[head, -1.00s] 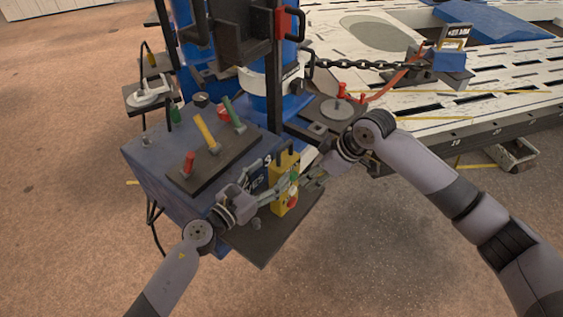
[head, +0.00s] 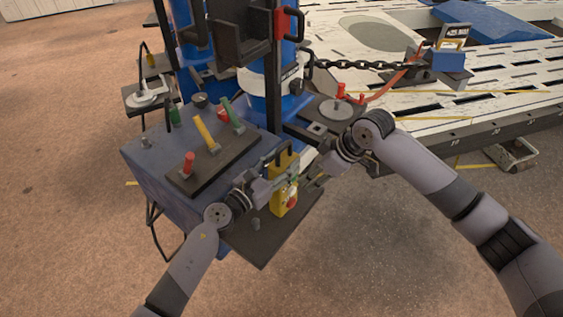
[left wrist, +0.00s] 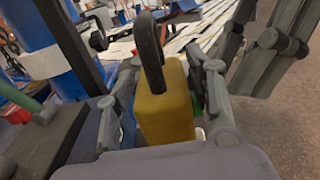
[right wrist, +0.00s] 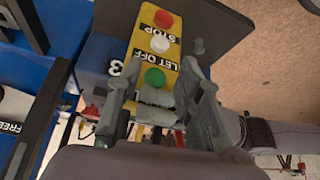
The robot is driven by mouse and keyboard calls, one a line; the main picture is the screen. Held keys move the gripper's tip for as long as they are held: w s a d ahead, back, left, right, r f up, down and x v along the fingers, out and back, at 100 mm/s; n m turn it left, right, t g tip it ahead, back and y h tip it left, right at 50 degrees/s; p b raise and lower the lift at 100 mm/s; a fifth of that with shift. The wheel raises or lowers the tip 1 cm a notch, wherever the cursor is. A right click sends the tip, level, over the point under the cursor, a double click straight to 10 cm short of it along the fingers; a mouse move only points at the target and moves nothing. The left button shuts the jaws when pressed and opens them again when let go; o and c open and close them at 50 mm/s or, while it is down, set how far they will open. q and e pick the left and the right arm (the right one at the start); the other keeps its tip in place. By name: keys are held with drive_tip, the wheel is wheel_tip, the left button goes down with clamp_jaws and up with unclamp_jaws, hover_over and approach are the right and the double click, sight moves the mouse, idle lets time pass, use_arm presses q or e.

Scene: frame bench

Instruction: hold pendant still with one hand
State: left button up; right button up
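The yellow pendant (head: 281,198) stands roughly upright beside the blue control box, with a black loop handle on top. The right wrist view shows its face (right wrist: 147,56) with red, white and green buttons, labelled STOP and LET OFF; a lower label is partly hidden. My left gripper (head: 290,170) is at the pendant's upper part. In the left wrist view its open fingers (left wrist: 170,95) straddle the yellow body (left wrist: 165,110), with a gap on the right. My right gripper (head: 317,182) is open just right of the pendant, facing its buttons, fingers (right wrist: 160,98) apart and apparently empty.
The blue control box (head: 150,165) carries a dark lever panel (head: 190,180). A dark plate (head: 250,240) lies under the pendant. A blue post (head: 265,105), a chain (head: 360,64) and the slotted bench (head: 510,75) are behind. The floor in front is clear.

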use_arm(q)
clamp_jaws()
idle(0.4)
idle(0.5)
